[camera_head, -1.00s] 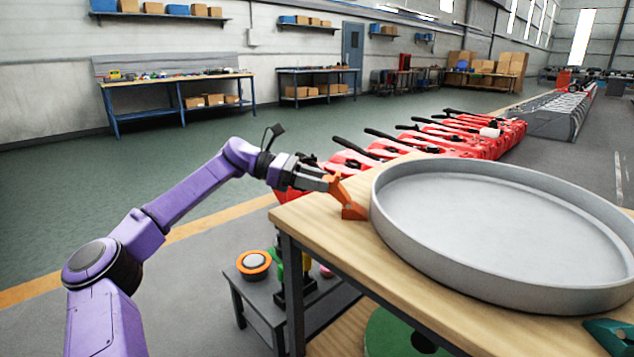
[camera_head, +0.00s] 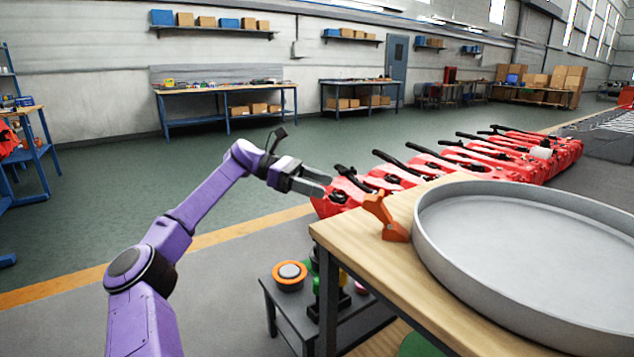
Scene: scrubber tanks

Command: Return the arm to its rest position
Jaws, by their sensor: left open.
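My left arm, purple, comes in from the lower left and bends at a raised elbow. Its grey gripper (camera_head: 318,182) points right, open and empty, in front of the near red machines. It hangs just left of an orange bracket (camera_head: 385,218) on the wooden table (camera_head: 372,262), with a gap between them. The bracket stands beside the rim of a large round grey tray (camera_head: 445,268). My right gripper is not in view.
A row of red scrubber machines (camera_head: 455,165) stands behind the table. A low dark stand (camera_head: 285,318) holds an orange-and-grey disc (camera_head: 290,275). Workbenches (camera_head: 225,88) line the far wall. Green floor behind my arm is clear.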

